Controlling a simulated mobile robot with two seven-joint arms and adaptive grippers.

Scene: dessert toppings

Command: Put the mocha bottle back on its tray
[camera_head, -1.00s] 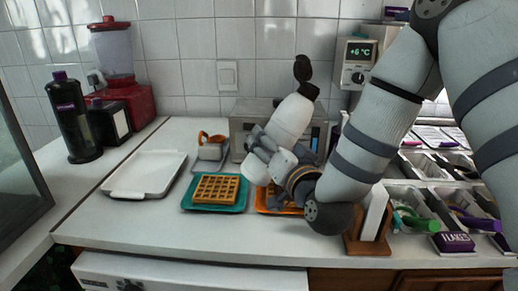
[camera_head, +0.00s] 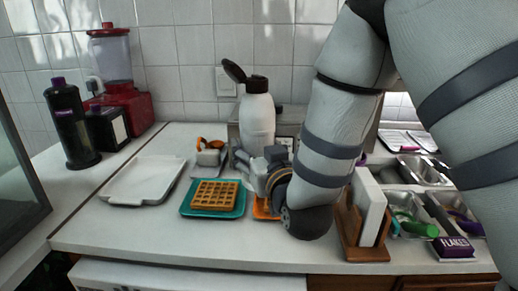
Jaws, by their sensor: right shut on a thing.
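A white bottle (camera_head: 256,122) with a dark flip cap stands upright in the middle of the head view; its cap is open. I take it for the mocha bottle, though no label is legible. My right gripper (camera_head: 245,163) is shut on its lower part, and the gripper and wrist hide its base. I cannot tell whether the base touches anything. An empty white tray (camera_head: 118,192) lies on the counter to the left of the bottle. My left gripper is out of view.
A waffle (camera_head: 215,193) lies on a teal tray (camera_head: 187,210); an orange tray (camera_head: 262,211) is partly hidden by my wrist. A small container with an orange handle (camera_head: 209,153) stands behind. A black bottle (camera_head: 69,125) and red blender (camera_head: 118,70) stand left; a wooden holder (camera_head: 352,245) and topping bins stand right.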

